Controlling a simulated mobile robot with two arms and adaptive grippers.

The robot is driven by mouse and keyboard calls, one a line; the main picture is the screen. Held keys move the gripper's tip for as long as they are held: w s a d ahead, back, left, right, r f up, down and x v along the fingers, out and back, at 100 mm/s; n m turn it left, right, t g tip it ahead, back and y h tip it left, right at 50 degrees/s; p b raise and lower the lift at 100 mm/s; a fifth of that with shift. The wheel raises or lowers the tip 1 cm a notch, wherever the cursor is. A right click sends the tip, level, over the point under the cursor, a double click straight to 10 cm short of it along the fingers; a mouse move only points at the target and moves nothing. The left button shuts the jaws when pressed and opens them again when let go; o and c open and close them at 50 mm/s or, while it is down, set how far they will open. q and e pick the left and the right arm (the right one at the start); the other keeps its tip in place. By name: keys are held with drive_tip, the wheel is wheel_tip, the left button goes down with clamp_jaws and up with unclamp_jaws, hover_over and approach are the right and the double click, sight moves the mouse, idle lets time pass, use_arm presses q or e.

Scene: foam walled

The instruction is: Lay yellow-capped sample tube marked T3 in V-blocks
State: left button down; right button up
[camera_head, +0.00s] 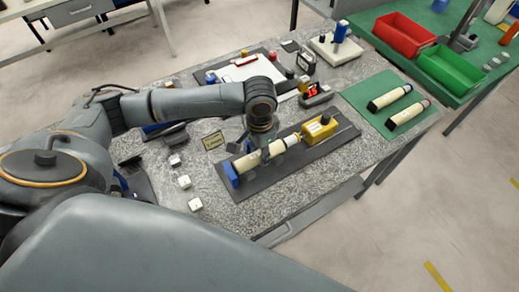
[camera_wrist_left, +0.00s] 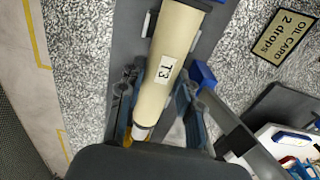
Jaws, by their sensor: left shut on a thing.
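The cream sample tube (camera_head: 247,161) lies lengthwise over the dark base plate (camera_head: 308,155), and its T3 label shows in the left wrist view (camera_wrist_left: 166,68). Its yellow-capped end points toward the yellow block (camera_head: 320,127) on the same plate. A blue upright piece (camera_head: 231,173) stands at the tube's other end. My left gripper (camera_head: 265,151) is shut on the tube from above; its fingers sit on both sides of the tube in the left wrist view (camera_wrist_left: 158,108). The V-blocks are mostly hidden under the tube, and I cannot tell if the tube touches them. My right gripper is not in view.
Two more tubes (camera_head: 390,98) (camera_head: 408,115) lie on a green mat (camera_head: 366,92) at right. An oil card (camera_head: 213,141) and several white cubes (camera_head: 184,181) lie left of the plate. Red (camera_head: 403,36) and green (camera_head: 451,68) bins stand on the far table.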

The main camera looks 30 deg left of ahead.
use_arm(q)
drive_tip(key=shift+f, duration=0.7)
idle(0.3)
drive_tip(key=c, duration=0.8)
unclamp_jaws()
wheel_tip(320, 180, up, 12)
drive_tip(key=shift+r, duration=0.1)
drive_tip(key=shift+s+d, duration=0.1)
